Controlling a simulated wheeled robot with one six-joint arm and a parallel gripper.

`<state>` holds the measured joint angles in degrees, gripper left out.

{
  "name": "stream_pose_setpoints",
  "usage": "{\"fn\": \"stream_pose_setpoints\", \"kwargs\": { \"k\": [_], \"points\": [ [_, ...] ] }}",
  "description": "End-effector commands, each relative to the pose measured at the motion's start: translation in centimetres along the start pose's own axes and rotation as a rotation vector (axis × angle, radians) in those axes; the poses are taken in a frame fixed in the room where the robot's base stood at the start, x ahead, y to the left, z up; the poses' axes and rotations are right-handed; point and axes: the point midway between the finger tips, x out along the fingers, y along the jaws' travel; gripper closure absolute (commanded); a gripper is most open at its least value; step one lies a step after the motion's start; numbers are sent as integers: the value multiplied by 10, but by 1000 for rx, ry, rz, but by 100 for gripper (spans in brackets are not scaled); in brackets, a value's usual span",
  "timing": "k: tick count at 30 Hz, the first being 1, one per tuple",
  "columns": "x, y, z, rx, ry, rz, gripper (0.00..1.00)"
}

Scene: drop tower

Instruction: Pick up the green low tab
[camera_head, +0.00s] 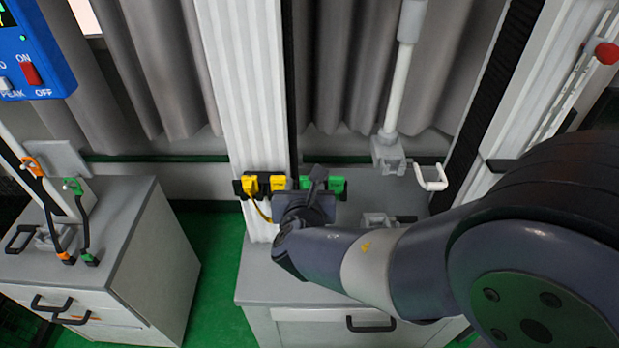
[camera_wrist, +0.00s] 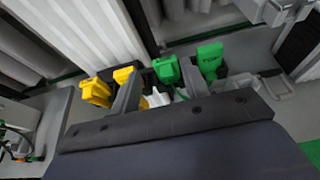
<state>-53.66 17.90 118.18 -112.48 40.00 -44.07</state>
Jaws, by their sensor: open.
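Two green tabs sit side by side on a dark bar on the white column; I cannot tell which is the low one. In the wrist view the left green tab (camera_wrist: 167,70) appears between my gripper's fingers (camera_wrist: 158,74), with no visible grip on it. The right green tab (camera_wrist: 210,58), with unreadable lettering, is just outside the right finger. In the head view the right-hand green tab (camera_head: 338,184) shows beside my gripper (camera_head: 314,184), which partly hides the other one. My gripper is open.
Two yellow tabs (camera_head: 263,184) are left of my gripper on the same bar, one close to the left finger. The white column (camera_head: 240,90) rises behind. A grey cabinet top (camera_head: 262,275) lies below. A white hook (camera_head: 432,178) hangs to the right.

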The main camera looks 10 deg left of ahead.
Motion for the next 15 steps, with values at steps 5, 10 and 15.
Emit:
{"fn": "stream_pose_setpoints", "kwargs": {
  "k": [5, 10, 15],
  "points": [
    [25, -1, -1, 2, 2, -4, 56],
    [34, -2, -1, 3, 2, -3, 56],
    [48, -4, -6, 2, 4, -5, 56]
  ]
}}
